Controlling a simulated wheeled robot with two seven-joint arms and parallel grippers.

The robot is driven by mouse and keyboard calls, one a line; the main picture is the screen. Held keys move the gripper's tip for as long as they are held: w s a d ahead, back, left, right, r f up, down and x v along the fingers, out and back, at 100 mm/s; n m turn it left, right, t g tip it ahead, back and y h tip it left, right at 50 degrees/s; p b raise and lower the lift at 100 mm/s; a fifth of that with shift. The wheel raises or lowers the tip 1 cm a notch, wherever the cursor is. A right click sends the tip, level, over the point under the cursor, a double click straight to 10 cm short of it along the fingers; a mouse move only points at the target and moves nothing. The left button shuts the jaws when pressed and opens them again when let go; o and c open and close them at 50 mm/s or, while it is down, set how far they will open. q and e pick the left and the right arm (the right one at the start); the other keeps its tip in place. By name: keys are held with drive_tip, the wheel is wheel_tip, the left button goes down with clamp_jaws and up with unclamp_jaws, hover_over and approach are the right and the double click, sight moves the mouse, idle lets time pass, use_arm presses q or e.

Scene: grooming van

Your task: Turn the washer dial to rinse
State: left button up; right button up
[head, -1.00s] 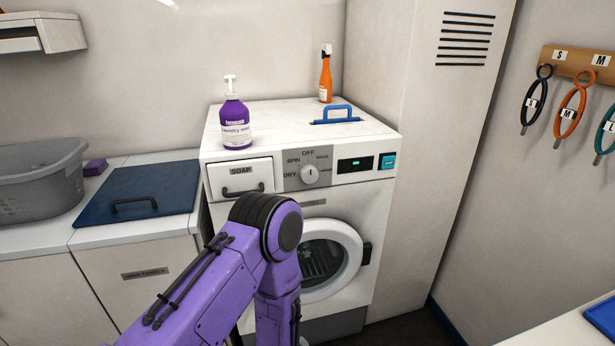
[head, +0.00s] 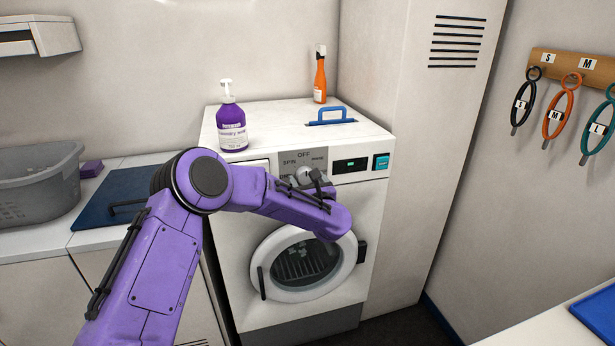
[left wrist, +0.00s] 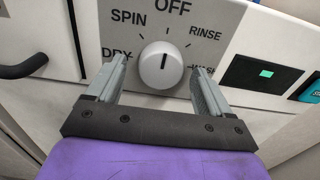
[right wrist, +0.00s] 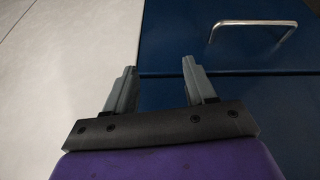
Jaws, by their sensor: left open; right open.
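The washer (head: 373,200) stands against the back wall, its round door shut. Its white dial (left wrist: 165,66) shows in the left wrist view with its dark pointer line straight up at OFF. RINSE (left wrist: 205,33) is printed to the upper right of the dial, SPIN to the upper left and DRY to the left. My left gripper (left wrist: 164,80) is open, with one finger on each side of the dial and visible gaps. In the head view the dial (head: 303,175) is partly hidden by my left arm. My right gripper (right wrist: 160,75) is open and empty.
A purple soap bottle (head: 231,120), an orange bottle (head: 320,75) and a blue handle (head: 330,116) are on the washer top. The lit display (head: 351,165) is right of the dial. Blue panels with a metal handle (right wrist: 254,23) lie before my right gripper.

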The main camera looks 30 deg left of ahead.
use_arm(q)
drive_tip(key=shift+w+a, duration=0.25)
drive_tip(key=c, duration=1)
drive_tip(key=shift+c, duration=0.2)
drive_tip(key=shift+f, duration=0.1)
